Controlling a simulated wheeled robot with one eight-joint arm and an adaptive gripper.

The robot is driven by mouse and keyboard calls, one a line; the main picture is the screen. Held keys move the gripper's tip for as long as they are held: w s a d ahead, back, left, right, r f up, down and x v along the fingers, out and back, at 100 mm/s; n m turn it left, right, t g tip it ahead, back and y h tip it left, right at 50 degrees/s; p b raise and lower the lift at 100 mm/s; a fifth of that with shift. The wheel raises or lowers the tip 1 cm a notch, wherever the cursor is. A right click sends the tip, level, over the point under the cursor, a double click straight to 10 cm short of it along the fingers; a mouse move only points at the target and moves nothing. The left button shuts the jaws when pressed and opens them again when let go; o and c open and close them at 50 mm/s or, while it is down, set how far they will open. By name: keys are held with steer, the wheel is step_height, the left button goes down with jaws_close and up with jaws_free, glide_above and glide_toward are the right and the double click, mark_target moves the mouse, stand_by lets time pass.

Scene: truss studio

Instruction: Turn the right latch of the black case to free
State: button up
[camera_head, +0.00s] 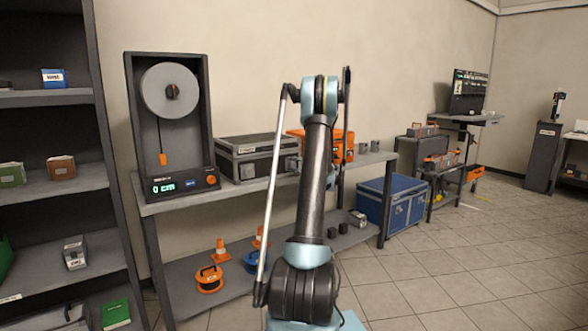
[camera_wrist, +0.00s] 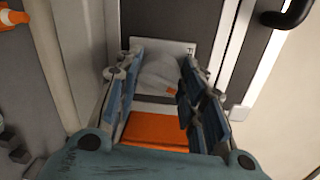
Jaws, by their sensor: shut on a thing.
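The black case (camera_head: 258,145) with light metal edges stands on the bench, right of the dial unit. Its left latch (camera_head: 247,171) shows in the head view; my arm covers part of the area to the right. In the wrist view, a light grey latch knob (camera_wrist: 160,72) sits on a pale square plate on the dark case front (camera_wrist: 165,22). A small orange mark shows on it. My gripper (camera_wrist: 163,68) is shut on this knob, one finger on each side. The fingers hide the knob's sides, so its exact angle is unclear. My fingertips are hidden in the head view.
A dial unit (camera_head: 168,125) reading 0 cm stands left of the case. An orange case (camera_head: 347,147) is to the right, partly behind my arm. Cones and reels stand on the lower shelf (camera_head: 190,290). A blue chest (camera_head: 395,203) is on the floor.

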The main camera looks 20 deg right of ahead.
steer(key=shift+s+a+f+n, duration=0.1)
steer(key=shift+n, duration=0.8)
steer(key=shift+a+f+n, duration=0.1)
steer(key=shift+n, duration=0.8)
steer(key=o, duration=1)
steer(key=shift+o, duration=0.2)
steer(key=shift+d+r, duration=0.1)
steer(key=f+v, duration=0.1)
steer(key=v, duration=1)
steer(key=shift+s+r, duration=0.35)
steer(key=shift+r, duration=0.15)
